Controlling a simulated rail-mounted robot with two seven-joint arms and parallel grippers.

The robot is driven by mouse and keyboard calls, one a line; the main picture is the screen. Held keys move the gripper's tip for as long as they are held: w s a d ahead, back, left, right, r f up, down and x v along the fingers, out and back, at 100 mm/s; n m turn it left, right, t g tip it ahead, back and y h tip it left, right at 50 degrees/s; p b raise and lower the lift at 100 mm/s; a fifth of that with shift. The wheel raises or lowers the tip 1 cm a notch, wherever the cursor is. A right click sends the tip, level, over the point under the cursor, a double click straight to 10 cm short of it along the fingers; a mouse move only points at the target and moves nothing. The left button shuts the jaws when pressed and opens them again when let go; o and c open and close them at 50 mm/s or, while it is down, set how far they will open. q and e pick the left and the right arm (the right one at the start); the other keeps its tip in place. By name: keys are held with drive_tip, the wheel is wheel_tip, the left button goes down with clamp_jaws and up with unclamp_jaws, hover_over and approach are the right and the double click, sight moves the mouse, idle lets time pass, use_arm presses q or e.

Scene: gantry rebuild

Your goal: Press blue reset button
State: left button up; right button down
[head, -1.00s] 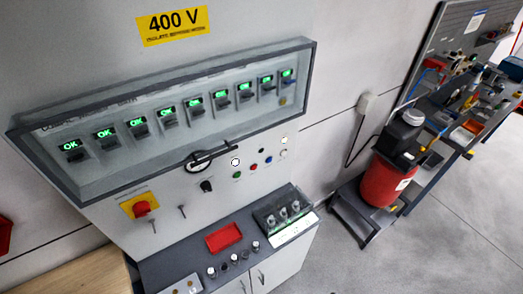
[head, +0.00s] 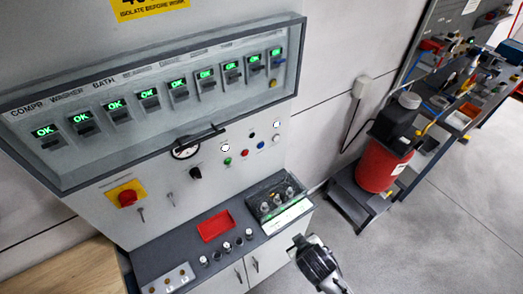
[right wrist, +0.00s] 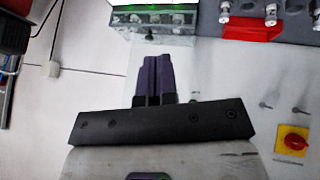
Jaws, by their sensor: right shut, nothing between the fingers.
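The blue button (head: 261,145) is a small round button on the white front panel of the cabinet. It sits at the right end of a short row, beside a red button (head: 245,153) and a green button (head: 228,161). My right gripper (head: 298,242) shows at the bottom right in the head view, below and to the right of the blue button and apart from it. In the right wrist view its dark fingers (right wrist: 153,62) are together with nothing between them. I cannot make out the blue button in that view. My left gripper is out of sight.
A glazed breaker case (head: 160,110) juts out above the buttons, with a black handle (head: 200,139) below it. A ledge holds a red tray (head: 216,226) and a clear-lidded box (head: 277,197). A red container (head: 383,170) stands right. The floor between is clear.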

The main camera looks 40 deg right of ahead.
sight(261, 146)
drive_tip(key=w+d+r+m+t+h+b, duration=0.1)
drive_tip(key=w+d, duration=0.5)
drive_tip(key=w, duration=0.6)
drive_tip(key=w+d+r+m+t+h+b, duration=0.1)
drive_tip(key=w+d+m+t+h+b, duration=0.1)
drive_tip(key=w, duration=1.1)
drive_tip(key=d+t+h+b, duration=0.1)
drive_tip(key=d+h+b, duration=0.1)
drive_tip(key=d+h, duration=0.1)
drive_tip(key=shift+d+r+h+b, duration=0.2)
drive_tip(key=shift+d+h+b, duration=0.2)
drive_tip(key=shift+h, duration=0.1)
drive_tip(key=shift+w+a, duration=0.1)
drive_tip(key=shift+w, duration=0.05)
drive_tip(key=w+b, duration=0.6)
drive_tip(key=w, duration=0.2)
drive_tip(key=shift+w, duration=0.3)
drive_tip(key=shift+d, duration=0.2)
